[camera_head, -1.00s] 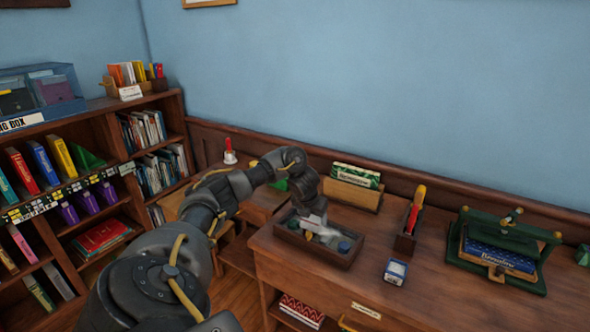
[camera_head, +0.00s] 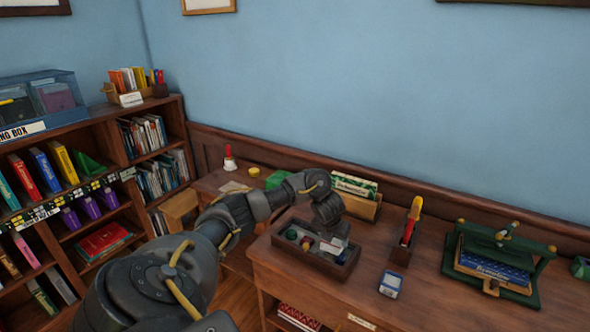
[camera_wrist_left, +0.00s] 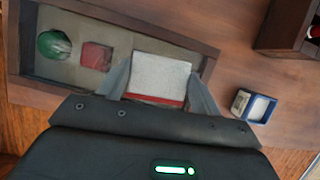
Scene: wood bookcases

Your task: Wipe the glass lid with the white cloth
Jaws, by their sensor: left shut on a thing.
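My left gripper (camera_head: 335,243) is over the right part of an open wooden tray (camera_head: 308,263) on the desk. In the left wrist view, its fingers (camera_wrist_left: 160,88) are shut on a white, flat-faced piece with a red edge (camera_wrist_left: 159,75), which looks like the folded white cloth. I cannot tell whether it touches the tray floor. A clear blue-tinted box (camera_head: 62,92) with a partly cut-off label stands on the bookcase at the far left; its top looks like the glass lid. My right gripper is not in view.
A green round item (camera_wrist_left: 53,44) and a red block (camera_wrist_left: 96,57) lie in the tray. A small blue-and-white box (camera_head: 391,284), a pen holder (camera_head: 401,254) and a green press-like frame (camera_head: 497,262) stand to the right. Bare desk lies between them.

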